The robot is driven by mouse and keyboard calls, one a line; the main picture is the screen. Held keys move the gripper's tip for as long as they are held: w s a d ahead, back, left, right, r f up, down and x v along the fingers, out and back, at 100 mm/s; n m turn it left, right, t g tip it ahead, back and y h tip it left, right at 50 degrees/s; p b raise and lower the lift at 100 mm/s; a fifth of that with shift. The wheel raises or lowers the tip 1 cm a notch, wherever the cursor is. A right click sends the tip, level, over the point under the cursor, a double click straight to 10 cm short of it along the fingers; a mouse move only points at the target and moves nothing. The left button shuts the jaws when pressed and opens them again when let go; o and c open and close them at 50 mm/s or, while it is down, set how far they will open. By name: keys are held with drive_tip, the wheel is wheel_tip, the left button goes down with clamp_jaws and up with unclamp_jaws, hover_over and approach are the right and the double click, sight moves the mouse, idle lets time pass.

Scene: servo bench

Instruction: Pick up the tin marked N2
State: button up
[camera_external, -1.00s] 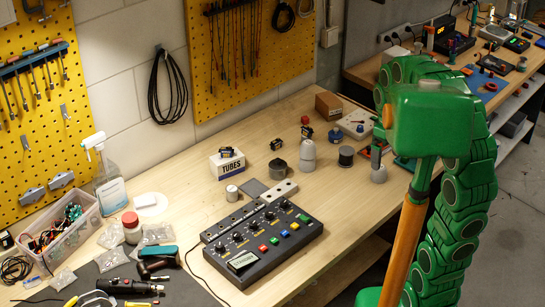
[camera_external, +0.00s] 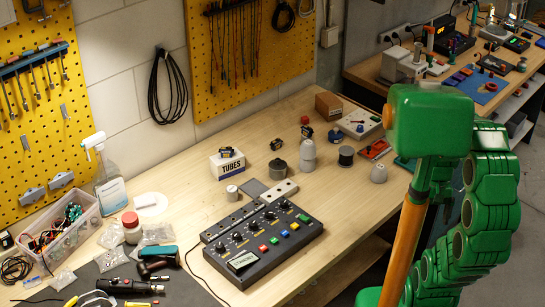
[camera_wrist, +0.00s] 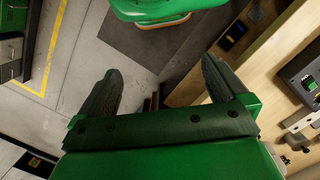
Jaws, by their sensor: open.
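No N2 mark is readable in either view, so I cannot tell which tin it is. A small silver tin (camera_external: 232,192) stands upright on the wooden bench, in front of the white TUBES box. A wider dark grey tin-like pot (camera_external: 278,169) stands to its right, further back. My gripper (camera_wrist: 160,68) is open in the wrist view, with nothing between its two dark fingers. It hangs beside the bench, over grey floor and a dark mat. In the external view my gripper is hidden or out of view.
The TUBES box (camera_external: 227,164), a grey domed pot (camera_external: 308,155) and a dark spool (camera_external: 346,156) stand near the tins. The button console (camera_external: 262,240) lies in front. Bare wood (camera_external: 345,205) lies to the right of the console.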

drive_tip(key=shift+s, duration=0.1)
drive_tip(key=c, duration=0.5)
drive_tip(key=w+a+m+g+y, duration=0.1)
drive_tip(key=w+a+m+y, duration=0.15)
drive_tip(key=w+a, duration=0.65)
drive_tip(key=w+a+f+m+g+y, duration=0.1)
drive_tip(key=w+a+m+y, duration=0.2)
drive_tip(key=a, duration=1.1)
drive_tip(key=w+a+m+g+y, duration=0.1)
drive_tip(key=w+a+y, duration=0.4)
drive_tip(key=a, duration=0.7)
drive_tip(key=m+t+y, duration=0.1)
drive_tip(key=m+y, duration=0.2)
drive_tip(key=m, duration=0.6)
approach(232, 191)
drive_tip(key=shift+w+a+f+h, duration=0.15)
drive_tip(key=shift+a+f, duration=0.15)
drive_tip(key=shift+a, duration=0.2)
drive_tip(key=shift+a+f+h, duration=0.1)
drive_tip(key=shift+a+f, duration=0.2)
drive_tip(key=shift+a, duration=0.25)
drive_tip(key=shift+w+a+f+m+t, duration=0.1)
drive_tip(key=shift+a+f+m+t, duration=0.15)
drive_tip(key=shift+f+t, duration=0.1)
drive_tip(key=shift+x, duration=3.7)
